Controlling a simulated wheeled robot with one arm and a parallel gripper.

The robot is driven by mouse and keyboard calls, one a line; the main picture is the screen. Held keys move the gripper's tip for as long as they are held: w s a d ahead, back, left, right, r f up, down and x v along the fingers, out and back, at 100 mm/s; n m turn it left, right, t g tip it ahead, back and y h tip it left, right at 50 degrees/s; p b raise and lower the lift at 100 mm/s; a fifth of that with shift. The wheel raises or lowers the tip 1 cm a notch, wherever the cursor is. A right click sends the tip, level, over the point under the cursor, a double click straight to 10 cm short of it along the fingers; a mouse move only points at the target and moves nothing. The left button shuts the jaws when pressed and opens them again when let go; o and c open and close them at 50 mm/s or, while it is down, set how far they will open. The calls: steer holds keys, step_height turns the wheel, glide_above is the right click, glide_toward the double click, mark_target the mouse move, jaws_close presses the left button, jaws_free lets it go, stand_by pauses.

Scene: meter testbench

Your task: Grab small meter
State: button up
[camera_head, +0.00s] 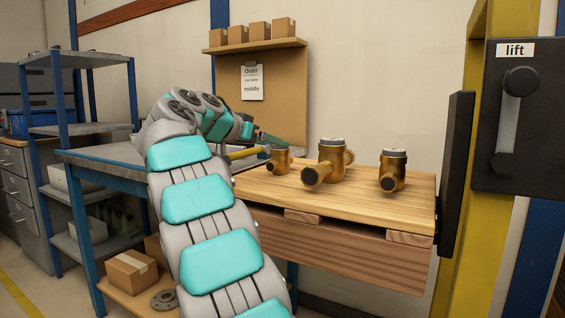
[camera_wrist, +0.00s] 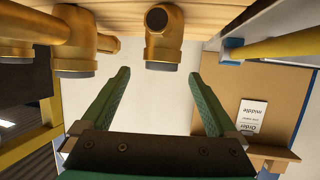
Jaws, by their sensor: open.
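Three brass meters stand in a row on a wooden pallet top (camera_head: 340,202). The left meter (camera_head: 280,161) looks smallest, the middle meter (camera_head: 330,160) largest, and the right meter (camera_head: 393,170) in between. My gripper (camera_wrist: 160,75) is open and empty, its green fingers spread. The wrist view is upside down. There, the left meter (camera_wrist: 163,40) lies ahead of the gap between the fingertips, with no contact visible. The other two meters show at that view's upper left. In the head view, my arm partly hides the gripper, near the left meter.
A yellow bar (camera_head: 247,152) with a blue end (camera_wrist: 232,50) is close beside the left meter. A board with an order sheet (camera_head: 252,83) and a shelf of boxes (camera_head: 255,45) is behind. A black lift panel (camera_head: 520,115) is at the right.

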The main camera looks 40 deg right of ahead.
steer(key=shift+p+x, duration=0.3)
steer(key=shift+x, duration=2.45)
steer(key=shift+w+r, duration=0.1)
jaws_close()
